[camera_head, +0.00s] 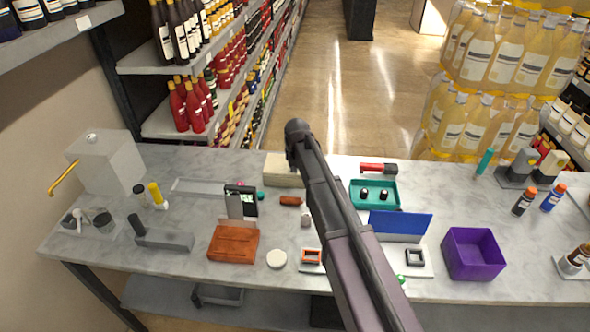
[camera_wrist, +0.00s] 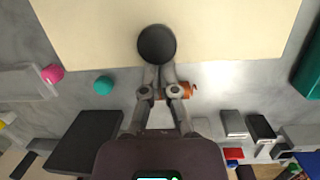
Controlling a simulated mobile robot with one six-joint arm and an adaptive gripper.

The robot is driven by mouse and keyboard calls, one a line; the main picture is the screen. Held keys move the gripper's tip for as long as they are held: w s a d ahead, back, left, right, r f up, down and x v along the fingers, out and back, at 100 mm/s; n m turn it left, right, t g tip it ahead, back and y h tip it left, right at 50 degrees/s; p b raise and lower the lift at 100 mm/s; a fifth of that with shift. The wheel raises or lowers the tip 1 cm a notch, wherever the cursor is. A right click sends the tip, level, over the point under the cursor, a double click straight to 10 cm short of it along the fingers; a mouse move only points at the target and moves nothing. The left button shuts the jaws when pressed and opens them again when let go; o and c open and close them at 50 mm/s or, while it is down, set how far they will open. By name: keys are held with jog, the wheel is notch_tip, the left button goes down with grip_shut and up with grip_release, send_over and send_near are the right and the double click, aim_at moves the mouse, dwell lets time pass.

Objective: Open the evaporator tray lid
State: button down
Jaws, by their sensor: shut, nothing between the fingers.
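A cream flat panel (camera_wrist: 225,35) fills the top of the wrist view, with a round black knob (camera_wrist: 157,44) on it; I take it for the evaporator tray lid. My gripper (camera_wrist: 160,70) points at the knob with its fingertips together at the knob's lower edge. I cannot tell whether they touch it. Nothing shows between the fingers. In the head view a cream box (camera_head: 280,170) stands at the back of the counter, partly hidden by my arm. The gripper and knob cannot be made out there.
A teal ball (camera_wrist: 104,85), a pink ball (camera_wrist: 53,74) and an orange-brown piece (camera_wrist: 188,90) lie near the panel. A teal tray (camera_head: 394,203) and blue panel (camera_head: 400,223) stand right of my arm. A purple bin (camera_head: 473,252) is farther right.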

jog(key=shift+w+f, duration=0.1)
jog(key=shift+f, duration=0.3)
dwell(0.3)
